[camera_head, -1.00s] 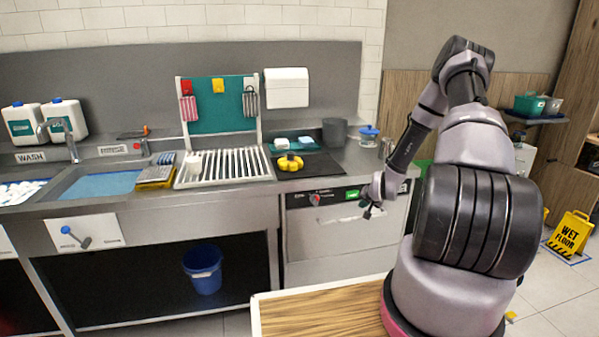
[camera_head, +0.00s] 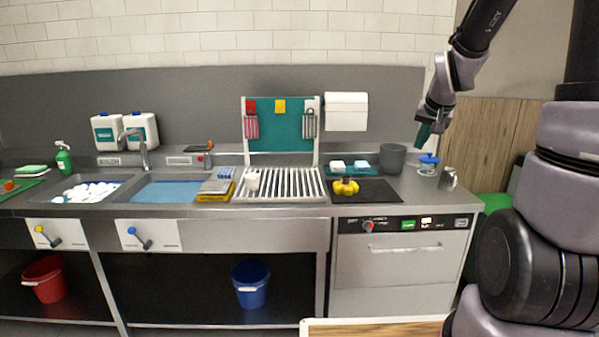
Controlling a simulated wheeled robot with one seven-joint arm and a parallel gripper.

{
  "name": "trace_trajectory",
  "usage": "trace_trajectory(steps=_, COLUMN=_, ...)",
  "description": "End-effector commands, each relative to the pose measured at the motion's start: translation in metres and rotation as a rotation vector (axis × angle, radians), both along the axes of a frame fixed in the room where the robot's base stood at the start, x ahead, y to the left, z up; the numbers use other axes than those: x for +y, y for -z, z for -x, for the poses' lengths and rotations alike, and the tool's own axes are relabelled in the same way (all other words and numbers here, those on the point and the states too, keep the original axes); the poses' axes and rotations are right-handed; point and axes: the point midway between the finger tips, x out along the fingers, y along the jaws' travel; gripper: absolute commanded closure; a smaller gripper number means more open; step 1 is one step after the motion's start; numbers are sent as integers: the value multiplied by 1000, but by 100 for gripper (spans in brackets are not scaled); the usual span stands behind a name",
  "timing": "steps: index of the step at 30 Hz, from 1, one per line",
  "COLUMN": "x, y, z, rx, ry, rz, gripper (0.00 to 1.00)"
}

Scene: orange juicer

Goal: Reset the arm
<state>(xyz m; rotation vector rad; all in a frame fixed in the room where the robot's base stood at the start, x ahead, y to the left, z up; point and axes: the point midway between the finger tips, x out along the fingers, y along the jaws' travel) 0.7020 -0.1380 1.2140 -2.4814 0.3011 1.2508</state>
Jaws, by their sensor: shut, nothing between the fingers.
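My gripper (camera_head: 427,133) hangs at the upper right, above the right end of the steel counter. It is shut and empty, and its fingers point down. It is above and apart from the blue-lidded jar (camera_head: 428,164) and the metal cup (camera_head: 448,179). My arm rises from the right edge and its upper part leaves the top of the picture.
The counter holds a grey pot (camera_head: 392,158), a yellow juicer-like piece (camera_head: 345,187) on a black mat, a white drying rack (camera_head: 280,185) and two sinks. A dishwasher (camera_head: 400,262) sits below. A wooden surface (camera_head: 385,330) is at the front.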

Motion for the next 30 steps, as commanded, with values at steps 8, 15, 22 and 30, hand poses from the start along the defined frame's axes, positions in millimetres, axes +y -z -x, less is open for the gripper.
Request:
trace_trajectory(steps=8, x=43, y=-78, z=103, rx=-3, ry=-39, rz=-44, gripper=100)
trace_trajectory(steps=15, x=70, y=-108, z=191, rx=2, ry=-85, rz=-121, gripper=100)
trace_trajectory(steps=22, x=80, y=-113, z=230, rx=9, ry=-111, rz=-165, gripper=100)
trace_trajectory(steps=30, x=80, y=-113, z=233, rx=11, ry=-113, rz=-167, gripper=100)
